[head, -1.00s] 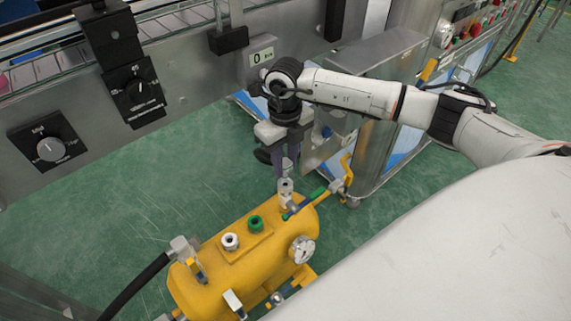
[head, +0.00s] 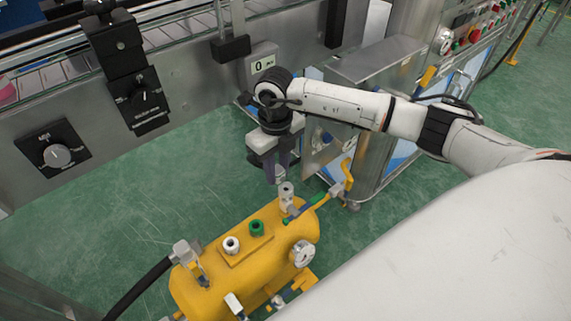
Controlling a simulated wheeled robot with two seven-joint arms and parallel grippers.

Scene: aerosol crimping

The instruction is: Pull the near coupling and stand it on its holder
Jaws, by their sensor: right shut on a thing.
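My right gripper (head: 279,181) points down behind the far right end of the yellow tank (head: 205,290). Its dark fingers are shut on a silver coupling (head: 287,190), which I take to be the near coupling. The coupling's upper end is at the fingertips, and its lower part shows upright above the tank. I cannot tell whether it is clear of its seat. The exact grip is small and partly hidden. A white-ringed socket (head: 232,245) and a green one (head: 257,228) sit on the tank's top. I cannot tell which part is the holder. My left gripper is out of view.
A blue and green line (head: 312,203) runs to a yellow-handled valve (head: 347,175) beside the coupling. A gauge (head: 302,253) is on the tank's right end. A black hose (head: 136,285) joins a silver fitting (head: 186,253) at left. The steel machine (head: 200,85) stands behind; green floor lies between.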

